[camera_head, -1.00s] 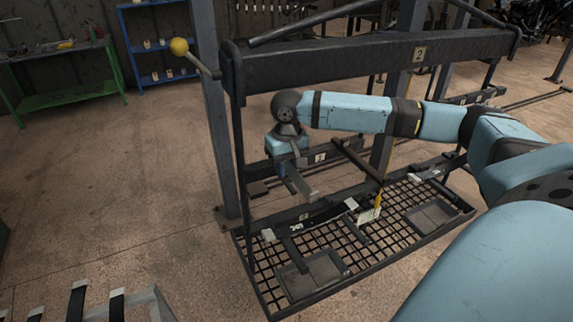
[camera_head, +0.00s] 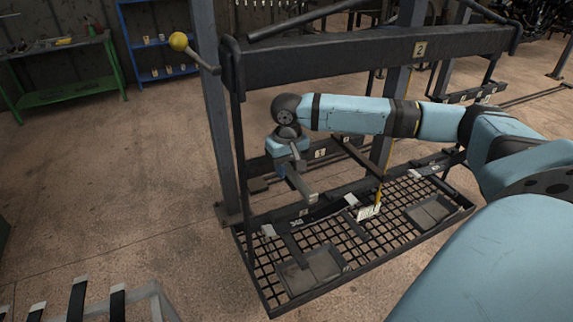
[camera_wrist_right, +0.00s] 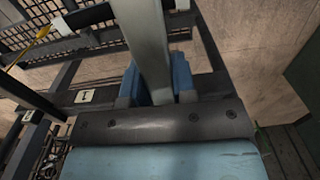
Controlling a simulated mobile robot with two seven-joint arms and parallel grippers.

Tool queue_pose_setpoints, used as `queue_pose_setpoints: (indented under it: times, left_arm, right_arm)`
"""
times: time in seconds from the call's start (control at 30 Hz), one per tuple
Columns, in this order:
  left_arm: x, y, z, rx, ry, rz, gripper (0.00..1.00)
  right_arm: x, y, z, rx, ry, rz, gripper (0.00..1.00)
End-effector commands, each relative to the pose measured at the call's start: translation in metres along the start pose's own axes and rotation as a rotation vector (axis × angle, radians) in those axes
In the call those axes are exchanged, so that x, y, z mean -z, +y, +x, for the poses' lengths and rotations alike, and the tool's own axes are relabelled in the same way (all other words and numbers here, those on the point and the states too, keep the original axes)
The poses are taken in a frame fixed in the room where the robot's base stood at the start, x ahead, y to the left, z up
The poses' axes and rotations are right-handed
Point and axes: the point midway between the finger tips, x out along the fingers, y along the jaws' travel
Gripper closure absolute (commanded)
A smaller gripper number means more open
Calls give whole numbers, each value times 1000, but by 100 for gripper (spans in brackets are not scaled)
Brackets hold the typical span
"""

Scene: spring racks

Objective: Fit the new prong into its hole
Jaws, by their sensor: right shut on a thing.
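My right gripper (camera_head: 290,165) hangs below the upper beam marked 2 in the head view. It is shut on a grey flat bar, the prong (camera_head: 301,186), whose free end points down and to the right above the mesh tray. In the right wrist view the prong (camera_wrist_right: 145,40) runs up from between the blue fingers (camera_wrist_right: 158,88). A lower dark rail with a tag marked 1 (camera_head: 320,153) is right of the gripper; this tag also shows in the wrist view (camera_wrist_right: 84,96). I cannot make out the hole. My left gripper is out of view.
The mesh tray (camera_head: 262,280) below carries flat plates, bars and a yellow-marked tag. A grey post (camera_head: 212,120) and a lever with a yellow knob (camera_head: 178,42) stand left. Green (camera_head: 70,102) and blue (camera_head: 150,40) shelves are farther back. Open floor lies left of the rack.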

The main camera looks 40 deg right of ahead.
Motion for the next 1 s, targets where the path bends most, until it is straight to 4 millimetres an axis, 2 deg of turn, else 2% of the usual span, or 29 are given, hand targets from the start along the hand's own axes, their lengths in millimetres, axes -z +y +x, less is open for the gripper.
queue_pose_setpoints:
  times: [1.0]
  left_arm:
    - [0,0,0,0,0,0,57]
  right_arm:
    - [0,0,18,1,1,1,100]
